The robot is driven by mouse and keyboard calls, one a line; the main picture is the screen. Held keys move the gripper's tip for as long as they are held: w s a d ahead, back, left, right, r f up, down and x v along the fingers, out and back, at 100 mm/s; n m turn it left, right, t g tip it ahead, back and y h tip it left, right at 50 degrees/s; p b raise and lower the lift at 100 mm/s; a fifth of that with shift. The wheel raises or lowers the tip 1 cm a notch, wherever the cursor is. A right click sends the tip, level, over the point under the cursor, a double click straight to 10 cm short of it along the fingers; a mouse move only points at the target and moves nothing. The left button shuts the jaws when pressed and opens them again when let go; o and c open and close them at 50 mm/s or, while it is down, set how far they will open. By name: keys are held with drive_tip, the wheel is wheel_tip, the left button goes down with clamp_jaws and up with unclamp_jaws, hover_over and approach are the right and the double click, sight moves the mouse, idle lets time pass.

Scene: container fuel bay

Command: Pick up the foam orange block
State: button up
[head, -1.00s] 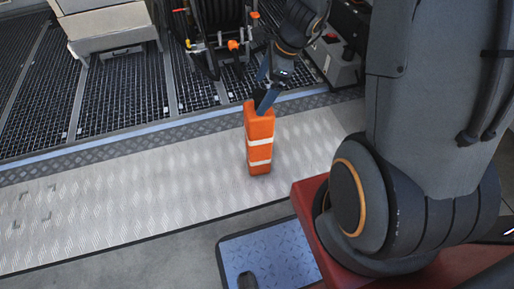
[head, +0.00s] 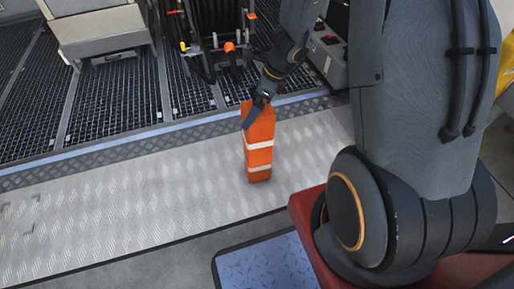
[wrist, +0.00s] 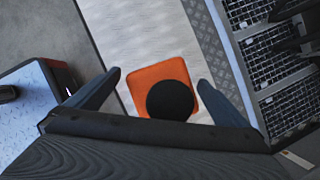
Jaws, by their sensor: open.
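The foam orange block (head: 259,146) stands upright on the metal tread-plate step, a tall orange piece with two pale bands. In the wrist view its orange top (wrist: 152,78) shows, with a round black patch on it partly hidden by my gripper's body. My gripper (head: 254,110) is open at the upper end of the block. In the wrist view the two fingers of my gripper (wrist: 158,84) lie on either side of the block's top, with a gap visible on each side.
The tread-plate step (head: 130,210) is bare around the block. Behind it are dark floor gratings (head: 105,90), a hose reel with orange-handled valves (head: 229,47) and a grey box (head: 335,55). A blue-grey plate (head: 262,268) lies in front.

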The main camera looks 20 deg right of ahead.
drive_tip(key=shift+a+f, duration=0.1)
drive_tip(key=shift+f, duration=0.15)
drive_tip(key=shift+c, duration=0.4)
drive_tip(key=c, duration=1.5)
drive_tip(key=shift+o, duration=0.2)
